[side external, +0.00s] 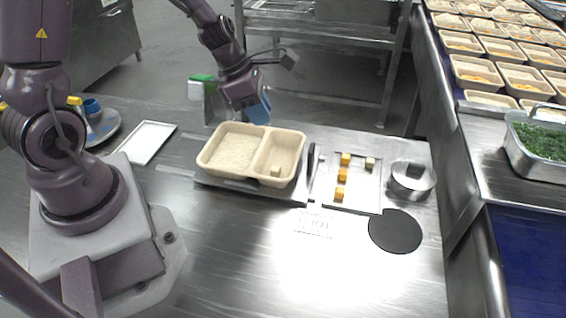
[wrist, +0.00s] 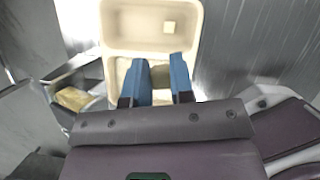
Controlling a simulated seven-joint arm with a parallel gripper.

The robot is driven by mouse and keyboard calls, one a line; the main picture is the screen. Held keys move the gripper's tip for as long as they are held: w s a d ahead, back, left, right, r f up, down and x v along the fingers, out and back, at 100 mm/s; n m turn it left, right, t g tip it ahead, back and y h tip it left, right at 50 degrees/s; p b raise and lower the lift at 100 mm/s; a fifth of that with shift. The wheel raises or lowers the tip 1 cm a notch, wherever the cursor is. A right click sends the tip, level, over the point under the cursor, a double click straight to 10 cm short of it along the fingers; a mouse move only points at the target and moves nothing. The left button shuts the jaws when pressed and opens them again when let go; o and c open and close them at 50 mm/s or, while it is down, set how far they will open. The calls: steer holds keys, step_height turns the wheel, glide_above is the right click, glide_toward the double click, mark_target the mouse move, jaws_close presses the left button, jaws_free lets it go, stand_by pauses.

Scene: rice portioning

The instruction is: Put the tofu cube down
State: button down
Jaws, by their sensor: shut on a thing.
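My gripper (side external: 262,108) is above the back edge of a beige two-compartment tray (side external: 203,158). In the wrist view its blue fingers (wrist: 160,72) are shut on a dull tan block, the tofu cube (wrist: 160,77), partly hidden between them. I cannot make out the held cube in the side view. One pale cube (side external: 276,170) lies in the smaller right compartment and also shows in the wrist view (wrist: 169,27). The fingers overlap the larger compartment in the wrist view.
A metal tray (side external: 362,203) to the right holds several orange cubes (side external: 342,175) and a pale cube (side external: 370,162). A white tray (side external: 147,141) lies left.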

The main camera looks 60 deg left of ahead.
steer(key=s+m, duration=0.2)
steer(key=s, duration=0.4)
glide_above(290, 156)
steer(key=s, duration=0.2)
steer(key=shift+m+g+h, duration=0.4)
steer(key=f, duration=0.9)
steer(key=shift+w+a+f, duration=0.15)
steer(key=shift+a+f, duration=0.15)
steer(key=shift+f, duration=0.1)
steer(key=shift+w+f, duration=0.2)
steer(key=shift+w+a+f, duration=0.1)
steer(key=shift+w+f, duration=0.1)
steer(key=shift+f, duration=1.55)
steer(key=shift+f, duration=0.15)
steer(key=c, duration=1)
jaws_free()
